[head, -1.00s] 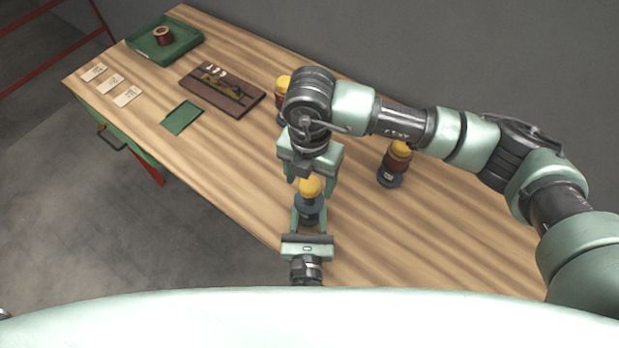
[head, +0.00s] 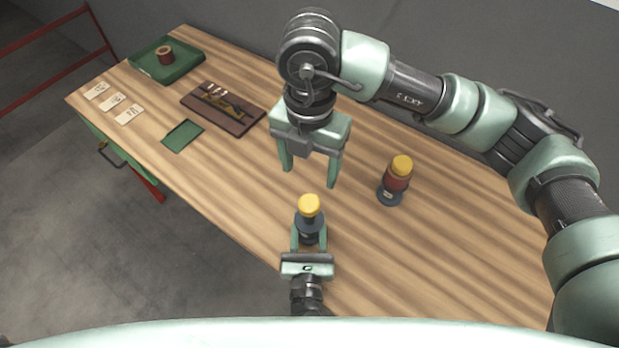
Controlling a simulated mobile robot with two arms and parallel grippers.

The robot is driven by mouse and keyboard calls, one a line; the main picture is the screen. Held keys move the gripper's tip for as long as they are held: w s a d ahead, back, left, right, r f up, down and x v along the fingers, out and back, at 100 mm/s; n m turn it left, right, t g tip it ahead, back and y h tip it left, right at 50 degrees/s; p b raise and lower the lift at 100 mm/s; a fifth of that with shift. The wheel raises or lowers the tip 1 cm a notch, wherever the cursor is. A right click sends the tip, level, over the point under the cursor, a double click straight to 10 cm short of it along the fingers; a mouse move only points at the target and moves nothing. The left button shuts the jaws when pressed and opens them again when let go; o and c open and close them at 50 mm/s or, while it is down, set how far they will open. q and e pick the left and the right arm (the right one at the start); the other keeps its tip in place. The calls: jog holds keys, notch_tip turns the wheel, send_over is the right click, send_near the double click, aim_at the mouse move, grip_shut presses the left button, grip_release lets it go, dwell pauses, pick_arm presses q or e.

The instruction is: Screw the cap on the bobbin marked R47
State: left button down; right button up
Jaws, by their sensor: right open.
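A dark bobbin (head: 309,226) with a yellow cap (head: 309,205) on top stands upright near the table's front edge. My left gripper (head: 309,240) comes up from the bottom, its fingers closed on either side of this bobbin's lower part. I cannot read any marking on it, nor tell how tightly the cap sits. My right gripper (head: 309,178) is open and empty, fingers down, above and behind the cap and apart from it. Another bobbin (head: 395,180), wound in dark red, stands to the right with its own yellow cap (head: 402,165) and a small unreadable label.
A green tray (head: 187,71) with a reddish-brown coil (head: 165,56) is at the far left. Nearby are several white cards (head: 112,102), a green mat (head: 183,136) and a dark wooden board (head: 232,122) with small items. Table on the right front is clear.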

jog(key=shift+r, duration=0.35)
pick_arm(q)
jog(key=c, duration=0.7)
grip_release()
jog(key=s+b, duration=0.2)
jog(key=s, duration=0.4)
jog(key=shift+s+a+f, duration=0.1)
jog(key=shift+s+a, duration=0.05)
jog(key=shift+s, duration=0.8)
pick_arm(e)
jog(key=shift+f, duration=1.3)
jog(key=shift+s, duration=0.1)
